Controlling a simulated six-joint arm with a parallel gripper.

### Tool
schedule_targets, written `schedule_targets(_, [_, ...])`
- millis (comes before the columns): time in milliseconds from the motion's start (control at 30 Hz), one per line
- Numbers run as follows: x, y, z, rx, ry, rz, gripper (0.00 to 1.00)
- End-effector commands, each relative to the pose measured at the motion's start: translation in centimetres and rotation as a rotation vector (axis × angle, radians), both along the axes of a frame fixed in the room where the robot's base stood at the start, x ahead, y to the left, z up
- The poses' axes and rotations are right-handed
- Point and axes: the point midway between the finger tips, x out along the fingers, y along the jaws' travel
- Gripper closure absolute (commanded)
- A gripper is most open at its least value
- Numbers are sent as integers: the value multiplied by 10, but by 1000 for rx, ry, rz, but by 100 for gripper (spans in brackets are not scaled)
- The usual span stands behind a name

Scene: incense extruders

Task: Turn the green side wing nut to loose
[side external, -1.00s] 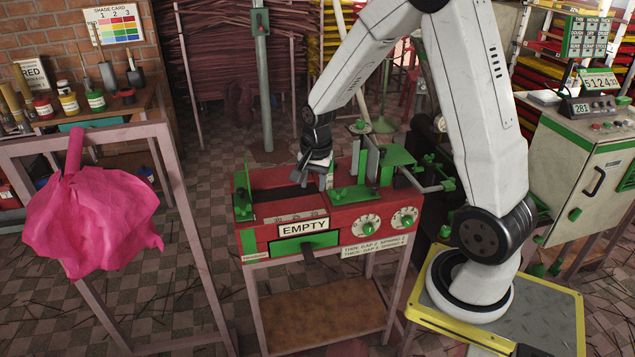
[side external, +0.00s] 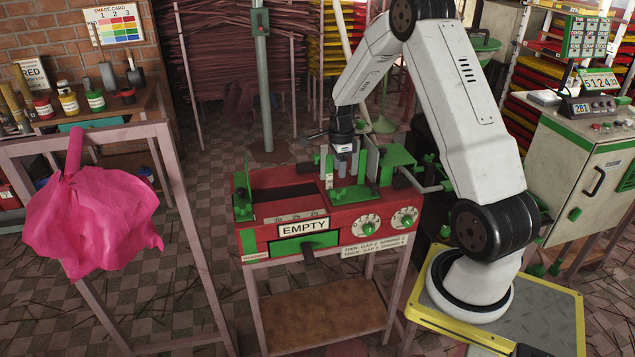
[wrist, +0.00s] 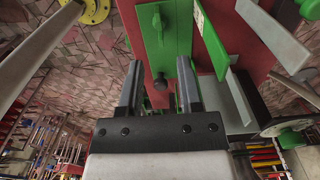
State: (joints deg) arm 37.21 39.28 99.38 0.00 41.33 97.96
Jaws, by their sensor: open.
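My gripper (side external: 346,170) is open and empty, pointing down over the right half of the red extruder bench (side external: 270,211), near the upright plates. In the wrist view, its two dark fingers (wrist: 160,92) stand apart. A green plate (wrist: 172,48) with a raised green wing-like piece (wrist: 157,22) lies past the fingertips, and a dark knob (wrist: 160,82) shows between them. I cannot tell which is the side wing nut.
Upright plates (side external: 372,163) stand close to my gripper's right. The bench front carries an EMPTY sign (side external: 303,228) and two dials (side external: 368,229). Pink cloth (side external: 90,218) hangs at left, and a control cabinet (side external: 590,165) stands at right.

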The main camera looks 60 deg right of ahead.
Motion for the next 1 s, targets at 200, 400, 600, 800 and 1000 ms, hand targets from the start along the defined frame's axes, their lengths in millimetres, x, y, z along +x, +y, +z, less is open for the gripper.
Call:
schedule_targets(200, [0, 1, -14, 2, 2, 2, 54])
schedule_targets(400, [0, 1, -37, 2, 2, 3, 54])
schedule_targets(600, [0, 1, -60, 3, 1, 3, 54])
schedule_targets(800, [0, 1, -73, 1, 0, 3, 54])
schedule_targets(1000, [0, 1, -76, 1, -1, 3, 54])
